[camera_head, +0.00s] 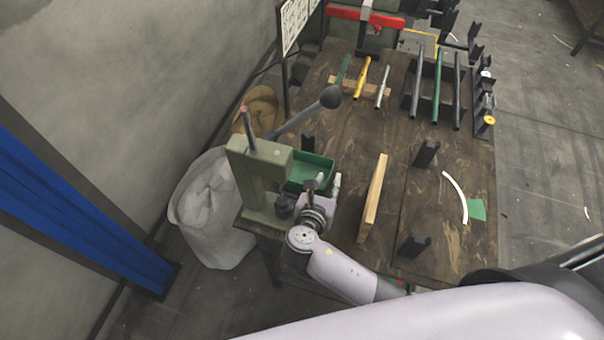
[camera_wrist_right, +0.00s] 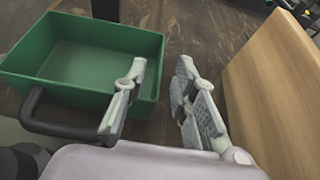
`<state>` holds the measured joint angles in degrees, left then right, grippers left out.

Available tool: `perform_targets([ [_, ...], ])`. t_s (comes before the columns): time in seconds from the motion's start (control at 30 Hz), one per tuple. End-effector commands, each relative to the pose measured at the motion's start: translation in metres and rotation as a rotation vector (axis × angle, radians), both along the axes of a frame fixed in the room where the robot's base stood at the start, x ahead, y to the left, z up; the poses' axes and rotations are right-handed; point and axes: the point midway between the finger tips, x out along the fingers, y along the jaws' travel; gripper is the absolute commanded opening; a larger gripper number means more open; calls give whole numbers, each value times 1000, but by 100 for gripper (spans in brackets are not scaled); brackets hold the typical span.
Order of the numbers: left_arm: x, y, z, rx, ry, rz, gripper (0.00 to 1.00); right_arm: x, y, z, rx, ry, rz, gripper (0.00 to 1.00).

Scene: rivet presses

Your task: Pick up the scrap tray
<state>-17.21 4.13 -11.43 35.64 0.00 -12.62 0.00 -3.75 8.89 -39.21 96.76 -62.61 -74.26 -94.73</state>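The scrap tray is a green open box; in the head view the tray (camera_head: 313,160) sits on the wooden bench beside the press. In the right wrist view the tray (camera_wrist_right: 38,84) fills the upper left and looks empty, with a black handle (camera_wrist_right: 32,110) on its near side. My right gripper (camera_head: 327,184) is at the tray's near right corner. My left gripper is not in view.
A green press (camera_head: 262,170) with a long ball-ended lever (camera_head: 305,112) stands left of the tray. An upright wooden board (camera_head: 373,198) is close to the right gripper's right. Black brackets (camera_head: 426,153) stand farther right. A white sack (camera_head: 212,205) stands on the floor left.

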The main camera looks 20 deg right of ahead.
Motion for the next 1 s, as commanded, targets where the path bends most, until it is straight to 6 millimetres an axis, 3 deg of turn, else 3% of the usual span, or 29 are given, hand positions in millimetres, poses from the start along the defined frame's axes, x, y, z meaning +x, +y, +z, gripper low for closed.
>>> perform_targets([
  [0.2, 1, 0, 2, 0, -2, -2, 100, 21, -14, -10, -1, -1, 0, 26],
  [0.47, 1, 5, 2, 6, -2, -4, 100, 22, -15, -11, 1, 1, 1, 26],
  [0.83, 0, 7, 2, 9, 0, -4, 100, 22, -14, -11, 1, 1, 1, 1],
  [1.0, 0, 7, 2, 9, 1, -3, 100, 22, -14, -11, 1, 1, 1, 0],
])
